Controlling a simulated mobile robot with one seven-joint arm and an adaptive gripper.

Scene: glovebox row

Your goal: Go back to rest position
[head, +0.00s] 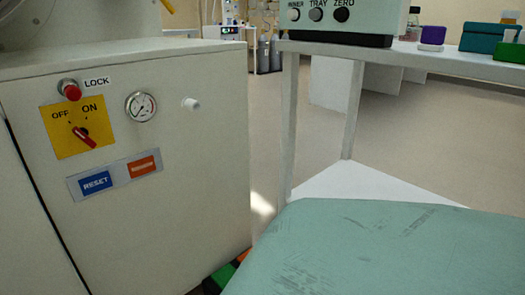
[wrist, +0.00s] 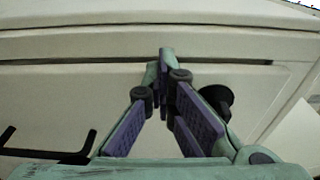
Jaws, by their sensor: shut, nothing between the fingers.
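My gripper (wrist: 165,62) shows in the wrist view with its purple-padded fingers together at the tips and nothing between them. It points at a pale cabinet front (wrist: 60,80) with a long horizontal seam. I cannot tell whether the fingertips touch that surface. The gripper does not show in the head view.
In the head view a white cabinet (head: 215,140) stands at left with a red-handled switch (head: 84,137), gauge (head: 140,106), LOCK button (head: 70,89) and RESET button (head: 96,183). A table (head: 450,62) with a boxed instrument (head: 345,22) stands at right. A black bent handle (wrist: 40,154) shows in the wrist view.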

